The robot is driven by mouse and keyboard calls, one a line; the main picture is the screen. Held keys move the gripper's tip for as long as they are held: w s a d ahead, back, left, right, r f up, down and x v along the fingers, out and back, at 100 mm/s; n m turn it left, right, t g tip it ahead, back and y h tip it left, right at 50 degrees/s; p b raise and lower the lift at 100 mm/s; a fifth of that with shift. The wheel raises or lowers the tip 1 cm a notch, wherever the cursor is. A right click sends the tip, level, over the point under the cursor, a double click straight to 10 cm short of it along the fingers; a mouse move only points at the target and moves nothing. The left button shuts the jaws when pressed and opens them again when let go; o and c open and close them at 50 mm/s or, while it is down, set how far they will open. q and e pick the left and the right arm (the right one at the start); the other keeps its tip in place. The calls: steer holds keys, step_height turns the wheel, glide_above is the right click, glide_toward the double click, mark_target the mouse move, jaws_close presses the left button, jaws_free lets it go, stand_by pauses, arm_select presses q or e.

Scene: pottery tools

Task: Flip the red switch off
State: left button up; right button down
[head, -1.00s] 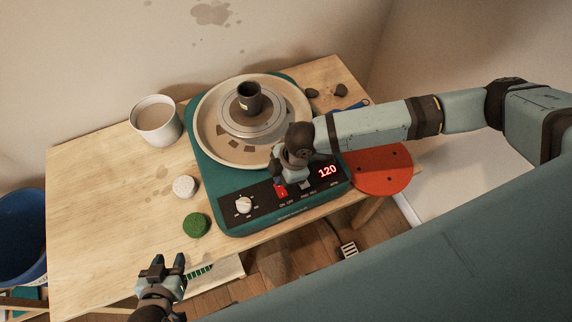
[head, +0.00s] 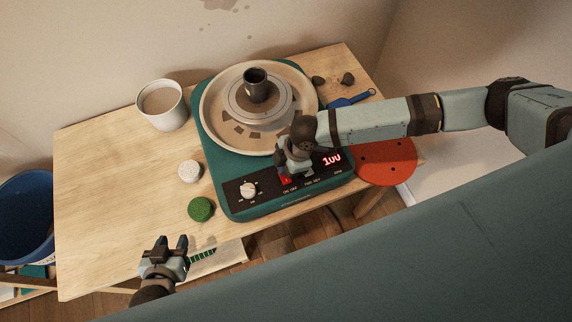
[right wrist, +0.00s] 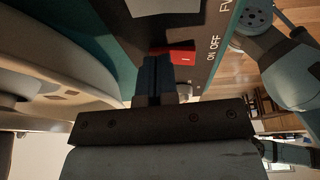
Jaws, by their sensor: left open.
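The red switch (head: 286,180) is on the black front panel of the teal pottery wheel (head: 230,178), beside the "ON OFF" lettering. My right gripper (head: 281,172) is over the panel at the switch and partly hides it in the head view. In the right wrist view the red switch (right wrist: 182,54) lies just beyond the tips of my right gripper (right wrist: 157,62). Its fingers are together with nothing seen between them. Whether they touch the switch I cannot tell. My left gripper (head: 173,243) is open and empty by the table's front edge.
A dark cup (head: 256,88) stands on the wheel head. The panel has a white knob (head: 248,190) and a lit red display (head: 332,160). A white mug (head: 162,103), white disc (head: 189,171) and green disc (head: 201,209) are on the table's left. A red stool (head: 388,162) is right.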

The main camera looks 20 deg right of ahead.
steer(key=shift+s+r, duration=0.1)
steer(key=shift+s, duration=0.05)
steer(key=shift+s+r+p, duration=0.1)
steer(key=shift+s+p, duration=0.55)
steer(key=shift+p, duration=0.1)
steer(key=shift+r+p, duration=0.4)
steer(key=shift+p, duration=0.05)
steer(key=r+p, duration=0.3)
steer(key=p, duration=0.1)
steer(key=shift+w+r, duration=0.2)
steer(key=shift+r, duration=0.2)
step_height(320, 180, up, 9)
steer(key=w+d+b, duration=0.2)
steer(key=shift+d, duration=0.35)
steer(key=shift+f, duration=0.15)
